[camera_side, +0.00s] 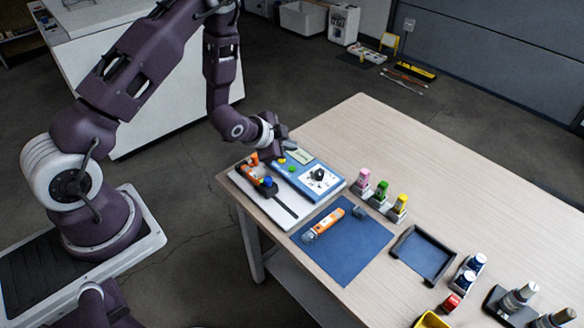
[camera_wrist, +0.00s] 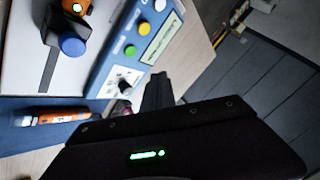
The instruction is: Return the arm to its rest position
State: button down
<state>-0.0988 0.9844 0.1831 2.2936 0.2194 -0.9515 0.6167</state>
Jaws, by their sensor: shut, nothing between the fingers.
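My gripper (camera_side: 279,134) is over the far left end of the wooden table, above the blue control panel (camera_side: 325,194). In the wrist view my gripper (camera_wrist: 158,80) shows as dark fingers held together, with nothing between them. The panel (camera_wrist: 112,73) has a small display, coloured buttons and a dark knob on a white plate. Beside it a white board (camera_side: 246,188) carries an orange device with a blue button. Whether my fingers touch the panel is unclear in the side view.
An orange-grey sensor (camera_side: 324,224) lies on a blue mat (camera_side: 345,257). Pink, green and yellow capped bottles (camera_side: 381,190) stand behind it. The table's far side (camera_side: 390,130) is clear.

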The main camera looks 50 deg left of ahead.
jog(key=s+d+r+n+g, duration=0.1)
jog(key=s+r+n, duration=0.15)
jog(key=r, duration=0.45)
jog(key=s+d+r+n, duration=0.1)
jog(key=s+d+r, duration=0.15)
jog(key=r, duration=0.55)
jog(key=s+r+n+g, duration=0.1)
jog(key=s+r, duration=0.2)
jog(key=r, duration=0.4)
jog(key=s+d+r+n, duration=0.1)
jog(key=s+d+r, duration=0.1)
jog(key=s, duration=0.9)
jog(key=s+d+r+n+g+h, duration=0.1)
jog(key=s+d+r+n, duration=0.1)
jog(key=s, duration=0.9)
notch_tip(320, 180, up, 3)
jog(key=shift+s+d+f+g, duration=0.15)
jog(key=shift+d+g, duration=0.15)
jog(key=shift+d, duration=0.3)
